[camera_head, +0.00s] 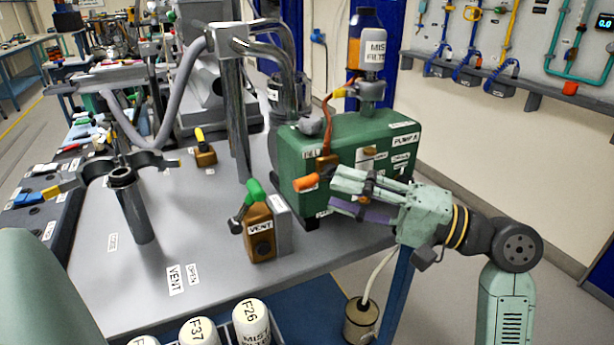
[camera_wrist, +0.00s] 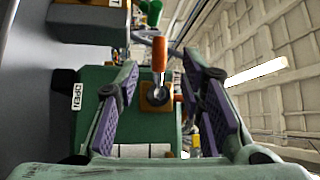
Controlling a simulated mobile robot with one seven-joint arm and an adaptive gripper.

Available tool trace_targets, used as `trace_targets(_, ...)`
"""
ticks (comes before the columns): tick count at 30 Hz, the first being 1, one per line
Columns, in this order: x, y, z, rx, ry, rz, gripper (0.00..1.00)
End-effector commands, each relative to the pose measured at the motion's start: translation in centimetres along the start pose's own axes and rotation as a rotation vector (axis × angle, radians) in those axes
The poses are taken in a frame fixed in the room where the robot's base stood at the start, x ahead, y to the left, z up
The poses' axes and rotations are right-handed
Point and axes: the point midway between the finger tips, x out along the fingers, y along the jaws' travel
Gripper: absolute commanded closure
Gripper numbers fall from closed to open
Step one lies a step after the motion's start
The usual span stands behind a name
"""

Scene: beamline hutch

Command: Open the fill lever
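The fill lever has an orange handle that shows in the head view (camera_head: 307,183) and in the wrist view (camera_wrist: 159,53). It sits on a brass block (camera_wrist: 152,97) on the side of the green PUMP A housing (camera_head: 345,130), below a partly hidden FILL label. My gripper (camera_head: 332,190) is right beside the lever, at the pump's near side. In the wrist view my gripper (camera_wrist: 161,68) is open, with one purple-padded finger on each side of the handle and gaps showing. An OPEN label (camera_wrist: 77,97) is left of the brass block. Contact is not visible.
A brass VENT valve with a green handle (camera_head: 257,212) stands on the grey bench (camera_head: 205,270), left of the pump. A MIST FILTER bottle (camera_head: 368,45) is on top of the pump. A chrome pipe (camera_head: 238,110) rises behind.

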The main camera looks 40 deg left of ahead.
Motion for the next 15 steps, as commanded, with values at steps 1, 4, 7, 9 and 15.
trace_targets(1,1.1,-0.3,0.1,0.000,-0.003,0.000,0.65)
trace_targets(4,3.0,-0.2,0.0,-0.001,-0.003,0.000,0.65)
trace_targets(7,4.5,-0.2,0.0,0.000,-0.001,0.000,0.65)
trace_targets(9,5.3,-0.2,0.0,-0.001,0.000,0.000,0.65)
trace_targets(15,6.4,-0.1,0.0,-0.002,0.001,-0.001,0.65)
